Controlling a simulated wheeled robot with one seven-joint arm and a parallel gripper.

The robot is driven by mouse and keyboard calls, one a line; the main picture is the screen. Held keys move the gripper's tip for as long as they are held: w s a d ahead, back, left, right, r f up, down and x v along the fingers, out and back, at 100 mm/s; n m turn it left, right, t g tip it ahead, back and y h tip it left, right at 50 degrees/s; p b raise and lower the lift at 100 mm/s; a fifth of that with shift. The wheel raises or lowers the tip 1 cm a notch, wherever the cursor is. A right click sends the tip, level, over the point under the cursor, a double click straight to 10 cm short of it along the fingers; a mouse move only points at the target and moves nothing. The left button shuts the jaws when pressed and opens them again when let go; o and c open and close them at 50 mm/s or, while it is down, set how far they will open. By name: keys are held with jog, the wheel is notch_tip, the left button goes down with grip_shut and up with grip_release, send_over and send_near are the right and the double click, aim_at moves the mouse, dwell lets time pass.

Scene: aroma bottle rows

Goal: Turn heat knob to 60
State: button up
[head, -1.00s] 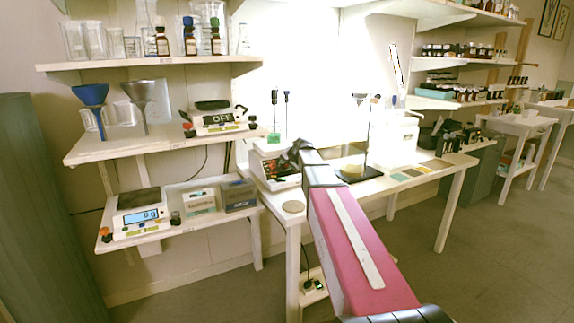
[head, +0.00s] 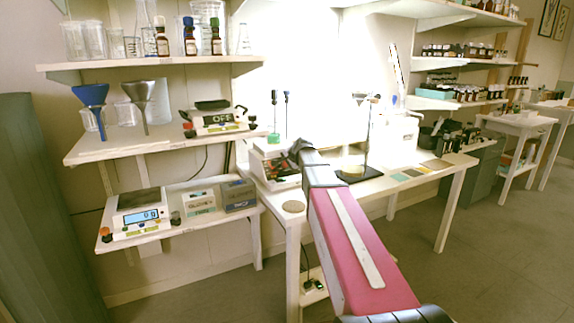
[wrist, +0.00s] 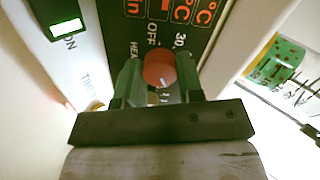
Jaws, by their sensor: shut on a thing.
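The heat knob (wrist: 160,70) is round and red-orange with a white pointer mark, and sits on a dark panel printed with "OFF", "30" and "HEA". In the wrist view, my gripper (wrist: 160,82) has its two green fingers on either side of the knob, shut on it. The pointer mark is at the knob's lower side in that view, and the 60 mark cannot be made out. In the head view, the white device (head: 274,172) stands on the workbench, and my arm hides its knob and my fingertips.
In the head view, a stand on a black base (head: 358,174) is right of my arm, and a round cork pad (head: 293,207) lies near the bench's front left edge. Shelves with glassware stand at left.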

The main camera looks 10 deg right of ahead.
jog(key=o, duration=0.9)
jog(key=v, duration=1.1)
jog(key=shift+f, duration=0.1)
